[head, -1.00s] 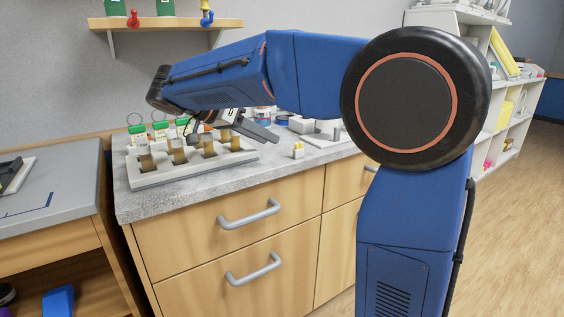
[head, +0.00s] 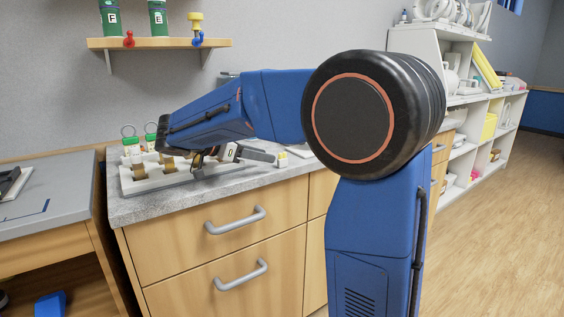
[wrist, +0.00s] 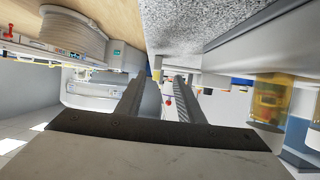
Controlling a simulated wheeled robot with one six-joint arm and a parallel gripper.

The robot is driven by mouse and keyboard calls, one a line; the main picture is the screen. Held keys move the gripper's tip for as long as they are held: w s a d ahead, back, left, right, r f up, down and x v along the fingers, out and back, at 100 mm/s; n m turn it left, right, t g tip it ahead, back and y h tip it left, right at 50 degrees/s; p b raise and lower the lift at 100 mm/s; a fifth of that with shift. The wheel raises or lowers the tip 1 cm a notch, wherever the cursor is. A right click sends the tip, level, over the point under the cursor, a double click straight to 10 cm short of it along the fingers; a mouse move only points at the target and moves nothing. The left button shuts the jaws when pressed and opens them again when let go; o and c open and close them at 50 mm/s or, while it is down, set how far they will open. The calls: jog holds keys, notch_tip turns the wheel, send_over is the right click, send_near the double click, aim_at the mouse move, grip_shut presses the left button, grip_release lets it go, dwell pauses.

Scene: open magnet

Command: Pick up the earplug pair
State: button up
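I cannot make out the earplug pair for certain. A small white and yellow object (head: 282,159) sits on the counter near its front edge, just right of my gripper (head: 262,155) in the head view. My arm partly hides this area. In the wrist view my gripper (wrist: 160,88) shows two dark fingers with a gap between them and nothing held. A small yellow item (wrist: 156,75) shows beyond the fingertips, apart from them. A tiny red item (wrist: 168,101) shows in the gap, too small to identify.
A wall shelf (head: 160,43) holds green jars and a yellow item. White shelving (head: 460,130) stands right. The floor (head: 490,230) at right is clear.

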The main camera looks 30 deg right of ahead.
aim_at(282, 158)
jog(key=shift+x, duration=1.45)
jog(key=shift+s+r+x, duration=0.1)
jog(key=shift+s+x, duration=0.05)
jog(key=shift+x, duration=1.1)
jog(key=shift+s+r+x, duration=0.1)
jog(key=shift+x, duration=1.15)
jog(key=shift+d, duration=0.1)
grip_shut()
